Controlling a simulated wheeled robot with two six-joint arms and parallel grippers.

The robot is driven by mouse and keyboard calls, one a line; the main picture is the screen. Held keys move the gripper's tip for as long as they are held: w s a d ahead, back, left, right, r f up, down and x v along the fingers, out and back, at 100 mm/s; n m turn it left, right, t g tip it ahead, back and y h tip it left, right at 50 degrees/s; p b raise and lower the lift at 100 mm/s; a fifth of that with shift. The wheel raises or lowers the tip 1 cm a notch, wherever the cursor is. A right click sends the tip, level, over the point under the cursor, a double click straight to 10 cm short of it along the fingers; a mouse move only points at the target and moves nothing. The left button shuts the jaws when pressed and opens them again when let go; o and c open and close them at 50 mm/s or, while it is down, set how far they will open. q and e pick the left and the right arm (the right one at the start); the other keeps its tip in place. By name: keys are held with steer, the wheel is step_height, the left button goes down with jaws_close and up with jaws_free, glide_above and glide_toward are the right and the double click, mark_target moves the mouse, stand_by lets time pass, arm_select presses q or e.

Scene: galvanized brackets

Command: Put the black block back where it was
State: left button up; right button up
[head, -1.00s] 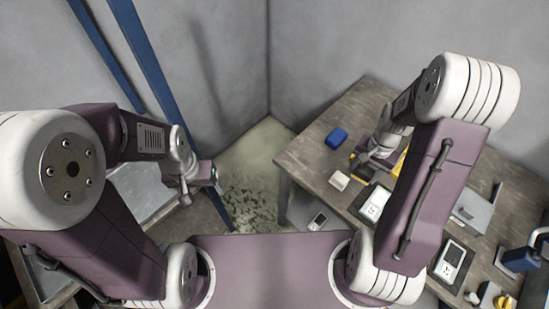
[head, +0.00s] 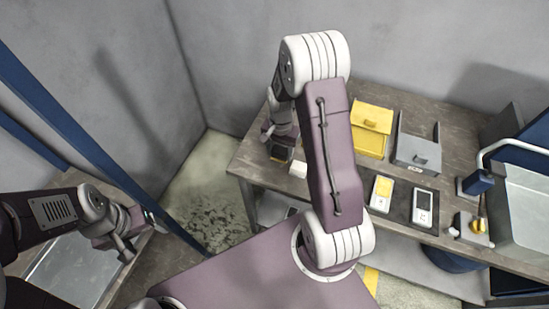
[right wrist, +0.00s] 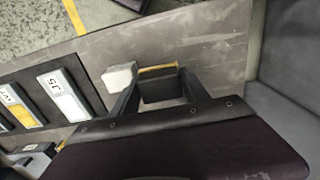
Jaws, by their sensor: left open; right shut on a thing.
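The black block (right wrist: 160,88) is between the fingers of my right gripper (right wrist: 160,92) in the right wrist view, with a yellow strip along its far edge. My right gripper is shut on it. In the head view the dark block (head: 281,154) shows below the right gripper (head: 279,143), over the left part of the table. I cannot tell whether it touches the tabletop. A small white block (head: 298,169) lies close beside it and also shows in the right wrist view (right wrist: 120,77). My left gripper (head: 126,248) is open and empty at the left, away from the table.
A yellow bin (head: 370,130) and a grey bin (head: 417,148) stand along the table's back. A sink basin (head: 527,205) is at the right. My right arm hides the table's middle.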

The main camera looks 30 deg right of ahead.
mark_target(275, 165)
steer(key=shift+w+a+f, duration=0.55)
steer(key=shift+a+f, duration=0.05)
steer(key=shift+a, duration=0.1)
steer(key=shift+f, duration=1.95)
steer(key=shift+f, duration=0.1)
steer(key=o, duration=1.5)
steer(key=shift+c, duration=0.2)
step_height(275, 165, up, 12)
steer(key=shift+s+r, duration=0.1)
steer(key=shift+r, duration=0.05)
steer(key=s+a+n, duration=0.3)
steer(key=s+n, duration=0.1)
steer(key=s, duration=0.2)
steer(key=s+a+r+n+t, duration=0.1)
steer(key=s+a+n, duration=0.3)
steer(key=s+n, duration=0.1)
steer(key=shift+s+a+r+n, duration=0.15)
steer(key=shift+s+r+n, duration=0.15)
steer(key=shift+s, duration=0.35)
